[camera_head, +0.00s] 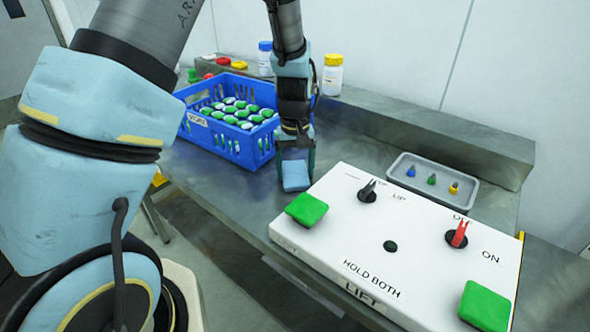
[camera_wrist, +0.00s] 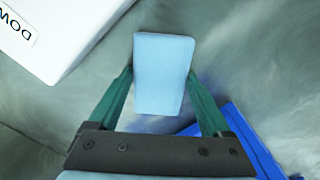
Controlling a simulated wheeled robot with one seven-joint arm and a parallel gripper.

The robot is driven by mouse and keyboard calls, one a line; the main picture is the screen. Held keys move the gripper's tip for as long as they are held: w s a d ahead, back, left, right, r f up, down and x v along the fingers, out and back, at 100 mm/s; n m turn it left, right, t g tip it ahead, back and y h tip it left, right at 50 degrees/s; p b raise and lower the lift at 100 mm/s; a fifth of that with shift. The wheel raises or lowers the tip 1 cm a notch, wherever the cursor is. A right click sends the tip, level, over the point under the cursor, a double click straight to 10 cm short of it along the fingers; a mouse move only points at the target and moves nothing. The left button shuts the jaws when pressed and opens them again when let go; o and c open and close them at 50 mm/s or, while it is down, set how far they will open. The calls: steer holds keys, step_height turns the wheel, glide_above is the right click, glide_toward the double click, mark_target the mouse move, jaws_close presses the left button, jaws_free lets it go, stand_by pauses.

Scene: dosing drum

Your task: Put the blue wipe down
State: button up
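The blue wipe (camera_head: 295,175) is a small pale blue block, just left of the white control box's back corner in the head view. My gripper (camera_head: 296,160) points down over the grey table with the wipe at its fingertips. In the wrist view the wipe (camera_wrist: 163,75) sits between the two green fingers of my gripper (camera_wrist: 160,82), which meet its two sides. I cannot tell whether the wipe's underside touches the table.
A blue crate (camera_head: 205,141) of green-and-white pieces stands close behind left. The white control box (camera_head: 345,235) with green pads and switches is close at right. A grey tray (camera_head: 424,193) holds small coloured pieces. Bottles (camera_head: 332,76) stand on the back ledge.

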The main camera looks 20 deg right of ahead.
mark_target(295, 173)
steer(key=shift+o, duration=1)
steer(key=shift+a+f, duration=0.1)
steer(key=shift+f, duration=0.1)
steer(key=shift+a+f, duration=0.1)
steer(key=shift+r, duration=0.4)
step_height(295, 173, up, 12)
steer(key=b, duration=0.2)
steer(key=s+a+n, duration=0.1)
steer(key=a, duration=1.4)
steer(key=s+a+f+n+t, duration=0.1)
steer(key=s+a, duration=0.1)
steer(key=a, duration=1.2)
steer(key=shift+s+a+f+t, duration=0.3)
steer(key=shift+a, duration=0.1)
